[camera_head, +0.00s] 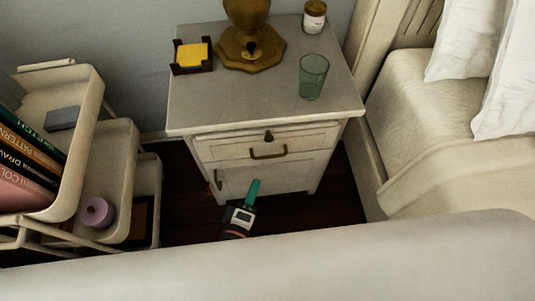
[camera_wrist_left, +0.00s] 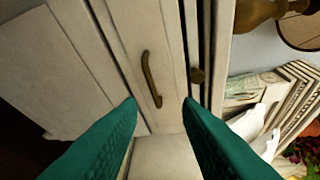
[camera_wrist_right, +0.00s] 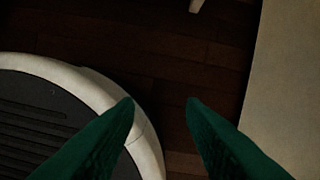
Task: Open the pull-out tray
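The nightstand (camera_head: 240,108) stands against the wall. Just under its top is the thin front of the pull-out tray (camera_head: 230,141), which looks pushed in, with a small dark knob (camera_head: 268,136). The knob also shows in the left wrist view (camera_wrist_left: 197,75). Below it is a drawer with a bronze handle (camera_head: 268,153), seen ahead of my fingers in the left wrist view (camera_wrist_left: 148,80). My left gripper (camera_head: 252,189) is open and empty, low in front of the nightstand, apart from the knob. My right gripper (camera_wrist_right: 162,105) is open and empty above the dark floor.
A green glass (camera_head: 312,77), a bottle (camera_head: 314,17), a lamp base (camera_head: 248,45) and a note holder (camera_head: 192,56) stand on the nightstand. A shelf cart (camera_head: 90,95) with books is at left, the bed (camera_head: 415,110) at right. The floor between is narrow.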

